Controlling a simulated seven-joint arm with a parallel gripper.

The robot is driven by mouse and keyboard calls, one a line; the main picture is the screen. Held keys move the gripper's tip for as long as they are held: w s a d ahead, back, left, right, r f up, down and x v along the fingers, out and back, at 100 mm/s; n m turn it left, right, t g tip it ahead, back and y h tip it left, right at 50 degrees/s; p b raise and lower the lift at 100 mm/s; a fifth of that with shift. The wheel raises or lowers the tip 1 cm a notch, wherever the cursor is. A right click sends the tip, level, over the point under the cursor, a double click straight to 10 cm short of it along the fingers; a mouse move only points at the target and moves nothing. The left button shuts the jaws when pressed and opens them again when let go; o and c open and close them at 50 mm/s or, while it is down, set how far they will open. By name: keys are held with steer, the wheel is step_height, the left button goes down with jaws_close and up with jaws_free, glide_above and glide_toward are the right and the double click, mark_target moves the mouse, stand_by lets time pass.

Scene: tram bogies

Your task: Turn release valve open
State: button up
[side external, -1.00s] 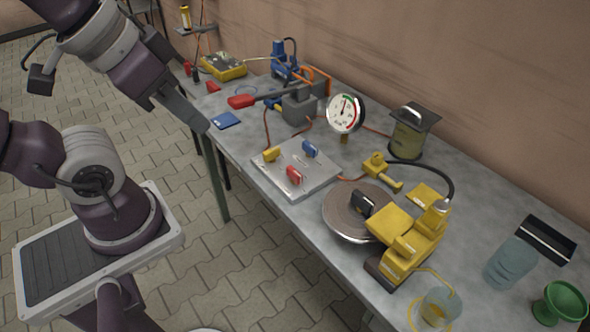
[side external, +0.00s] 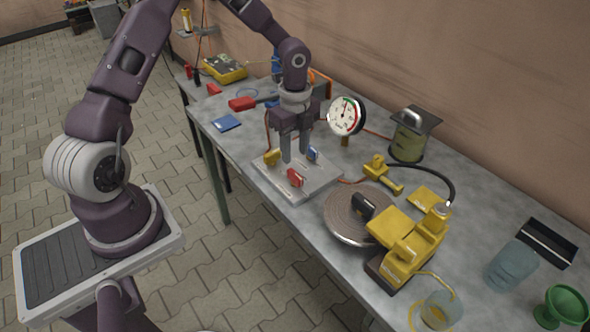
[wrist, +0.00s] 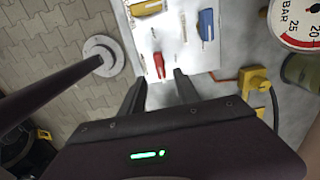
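A light metal valve plate (side external: 318,188) lies on the bench and carries a yellow handle (side external: 271,157), a red handle (side external: 295,178) and a blue handle (side external: 313,153). I cannot read which one is the release valve. My gripper (side external: 295,160) points down over the plate, its fingers apart and empty. In the wrist view the red handle (wrist: 159,66) shows just beyond and between the fingertips (wrist: 159,77). The yellow handle (wrist: 148,7) and blue handle (wrist: 206,24) are farther up. In the side view the fingers partly hide the blue handle.
A round pressure gauge (side external: 345,116) stands close behind the plate. A coiled disc (side external: 345,225), a yellow machine (side external: 408,245) and a yellow fitting (side external: 380,174) are to the right. A lidded canister (side external: 409,138) stands behind. Red hoses run near the plate.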

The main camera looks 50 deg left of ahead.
mark_target(295, 173)
step_height(295, 173, down, 7)
steer(key=shift+f, duration=0.1)
jaws_close()
